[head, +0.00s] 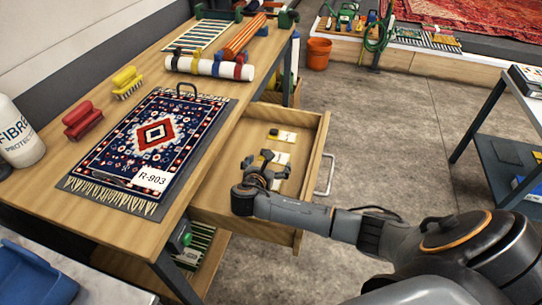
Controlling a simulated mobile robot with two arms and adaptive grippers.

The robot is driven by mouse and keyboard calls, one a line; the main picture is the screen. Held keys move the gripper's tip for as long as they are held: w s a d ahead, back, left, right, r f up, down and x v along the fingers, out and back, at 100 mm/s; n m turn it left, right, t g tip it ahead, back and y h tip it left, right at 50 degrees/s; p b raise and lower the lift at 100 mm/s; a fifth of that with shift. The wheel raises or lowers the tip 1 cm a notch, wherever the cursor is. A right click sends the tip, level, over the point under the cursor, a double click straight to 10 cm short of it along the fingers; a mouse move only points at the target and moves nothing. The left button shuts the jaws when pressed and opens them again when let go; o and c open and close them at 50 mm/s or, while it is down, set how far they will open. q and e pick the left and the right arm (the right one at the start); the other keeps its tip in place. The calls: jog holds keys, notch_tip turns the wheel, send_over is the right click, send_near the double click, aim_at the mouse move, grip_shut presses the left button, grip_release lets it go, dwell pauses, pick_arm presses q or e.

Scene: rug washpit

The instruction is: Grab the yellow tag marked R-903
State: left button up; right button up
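An open drawer (312,145) holds pale yellowish tags. One tag (288,136) lies near the drawer's far end, with a small dark piece beside it. Another tag (281,157) lies closer, partly behind my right gripper. Their markings are too small to read. My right gripper (275,165) points down over the drawer, its fingers spread apart, with nothing seen held. A patterned rug (190,123) on the bench bears a white label (151,178) reading R-903. My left gripper is not in view.
A dark-framed table (500,150) stands at right. The floor between is clear.

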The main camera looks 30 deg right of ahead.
aim_at(277, 152)
jog(key=x, duration=0.5)
jog(key=shift+s, duration=0.1)
jog(key=c, duration=1.9)
